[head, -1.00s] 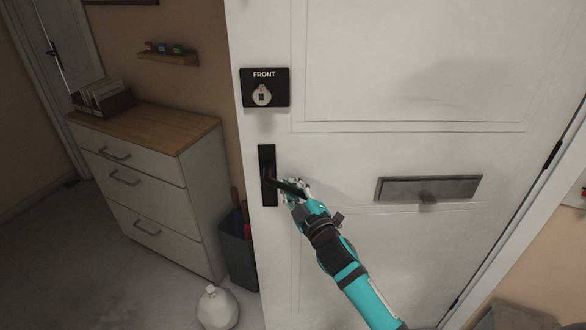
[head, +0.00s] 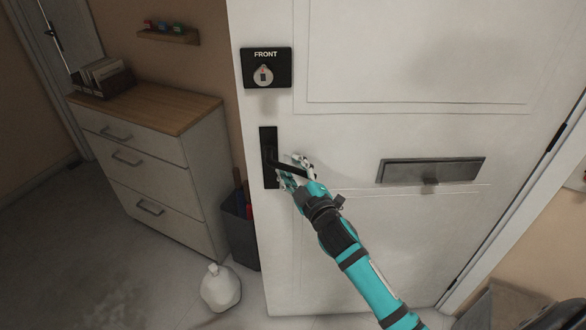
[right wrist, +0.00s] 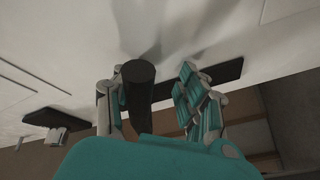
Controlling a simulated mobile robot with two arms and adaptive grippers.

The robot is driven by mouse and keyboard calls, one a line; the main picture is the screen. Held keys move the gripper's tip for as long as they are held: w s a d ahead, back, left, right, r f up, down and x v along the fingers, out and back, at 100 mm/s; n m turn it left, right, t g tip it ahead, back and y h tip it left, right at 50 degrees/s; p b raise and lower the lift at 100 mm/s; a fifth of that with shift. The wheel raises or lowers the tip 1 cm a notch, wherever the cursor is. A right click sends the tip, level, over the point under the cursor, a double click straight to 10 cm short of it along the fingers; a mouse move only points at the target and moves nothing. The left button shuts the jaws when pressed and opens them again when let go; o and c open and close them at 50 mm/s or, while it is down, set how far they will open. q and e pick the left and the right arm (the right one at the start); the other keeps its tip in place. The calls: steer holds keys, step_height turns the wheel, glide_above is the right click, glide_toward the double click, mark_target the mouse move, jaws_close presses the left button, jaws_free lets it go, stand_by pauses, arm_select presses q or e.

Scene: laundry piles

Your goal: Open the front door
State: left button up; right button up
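The white front door (head: 400,75) fills the middle and right of the head view. A black plate marked FRONT with a round lock (head: 264,76) is on its upper left. The black door handle (head: 269,150) is below, with a lever pointing right. My right gripper (head: 296,173) is at the lever, one finger above and one below. In the right wrist view the dark round lever (right wrist: 138,88) stands between the fingers, close to the left finger, with a visible gap to the right finger. My right gripper is open around it. My left gripper is not in view.
A grey letter slot (head: 430,170) is right of the handle. A white dresser with a wooden top (head: 165,101) stands left of the door. A dark bin (head: 240,235) and a white bag (head: 220,288) sit on the floor by the door's left edge. Floor at lower left is clear.

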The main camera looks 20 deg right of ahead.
steer(key=s, duration=0.8)
steer(key=shift+f, duration=0.4)
steer(key=shift+s, duration=0.1)
steer(key=s+a, duration=0.4)
steer(key=s, duration=0.5)
steer(key=s+a+b, duration=0.1)
steer(key=s+a, duration=0.2)
steer(key=s, duration=0.6)
steer(key=shift+s+a+r, duration=0.15)
steer(key=shift+a+r, duration=0.1)
steer(key=shift+a, duration=0.15)
stand_by(0.7)
steer(key=shift+f, duration=0.1)
